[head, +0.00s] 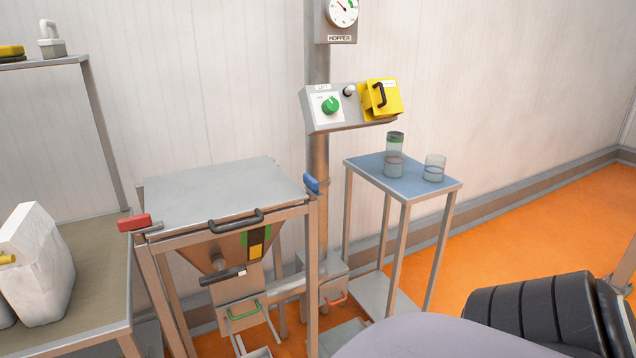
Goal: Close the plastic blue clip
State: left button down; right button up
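The plastic blue clip (312,184) is at the right front corner of the metal hopper (222,190), beside the edge of its flat grey lid. It is small in the head view, and I cannot tell whether it is open or closed. A red clip (134,222) is at the left front corner. A dark handle (237,220) is on the lid's front edge, between the two clips. Neither of my grippers is in view.
A post behind the hopper carries a control box (350,107) with a green knob and yellow cover. A small blue-topped table (440,186) at right holds two clear containers. A bench (90,250) with a white sack stands left. Orange floor (520,225) is open at right.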

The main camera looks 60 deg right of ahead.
aim_at(312, 184)
jog(key=z, duration=1.75)
